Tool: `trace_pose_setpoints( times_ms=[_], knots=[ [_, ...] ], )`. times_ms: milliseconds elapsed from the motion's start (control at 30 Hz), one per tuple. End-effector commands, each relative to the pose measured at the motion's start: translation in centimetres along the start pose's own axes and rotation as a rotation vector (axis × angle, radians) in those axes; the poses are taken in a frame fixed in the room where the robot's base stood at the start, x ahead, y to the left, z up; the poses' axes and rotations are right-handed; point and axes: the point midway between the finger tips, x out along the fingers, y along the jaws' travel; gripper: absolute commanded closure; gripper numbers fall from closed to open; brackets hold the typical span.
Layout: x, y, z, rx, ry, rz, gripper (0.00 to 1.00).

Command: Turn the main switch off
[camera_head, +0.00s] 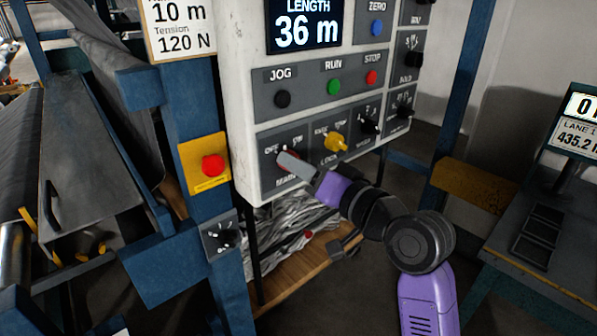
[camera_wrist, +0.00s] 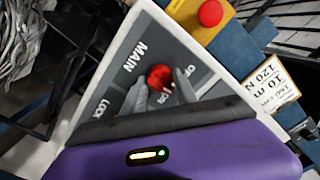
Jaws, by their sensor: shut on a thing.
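The main switch is a red rotary knob on a dark plate marked MAIN, with OFF and ON lettering, at the lower left of the white control panel (camera_head: 238,95). In the wrist view the red knob (camera_wrist: 160,77) sits between the two grey fingertips of my gripper (camera_wrist: 161,88). My gripper is shut on the knob. In the head view my gripper (camera_head: 296,165) reaches the plate from the lower right and hides most of the knob. I cannot tell which mark the knob points to.
A yellow selector knob (camera_head: 336,142) is close on the right, with black knobs beyond it. Black, green and red buttons sit above. A red button on a yellow box (camera_head: 212,166) is on the blue post at left. A console (camera_head: 545,235) stands at right.

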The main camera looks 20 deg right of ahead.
Motion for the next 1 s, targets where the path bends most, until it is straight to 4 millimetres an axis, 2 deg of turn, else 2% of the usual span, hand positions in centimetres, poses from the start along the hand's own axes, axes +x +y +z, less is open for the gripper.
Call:
trace_pose_setpoints(
  times_ms=[533, 1000],
  knots=[
    [-0.04, 0.29, 0.16, -0.484, 0.000, 0.003, 1.00],
    [-0.04, 0.16, 0.07, -0.679, -0.002, 0.002, 1.00]
  ],
)
